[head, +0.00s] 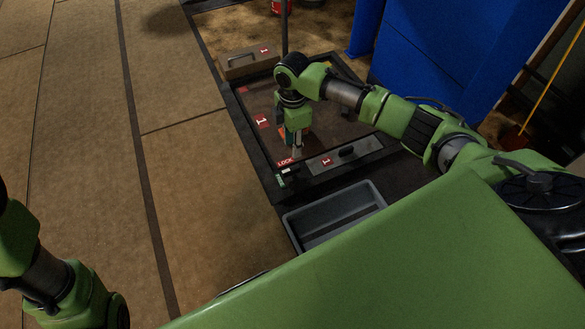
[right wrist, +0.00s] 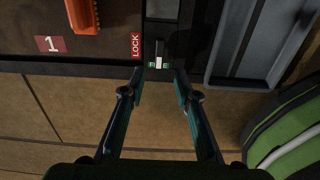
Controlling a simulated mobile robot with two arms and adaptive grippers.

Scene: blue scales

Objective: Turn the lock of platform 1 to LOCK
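The platform (head: 340,105) is a dark framed panel with red "1" labels. Its red LOCK label (head: 285,161) is on the near left corner; in the right wrist view it (right wrist: 136,45) lies left of the lock. The lock (right wrist: 158,62) is a small dark lever with a pale end between green marks; it also shows in the head view (head: 288,176). My right gripper (right wrist: 159,78) is open and empty, its fingertips on either side of the lock in the picture; contact cannot be told. In the head view, my right gripper (head: 297,150) points down over the near edge. My left gripper is out of view; only its arm shows.
A grey empty bin (head: 372,191) stands right of the lock. An orange object (right wrist: 82,15) is on the platform. A thin post (head: 284,30) rises behind. The floor left is clear.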

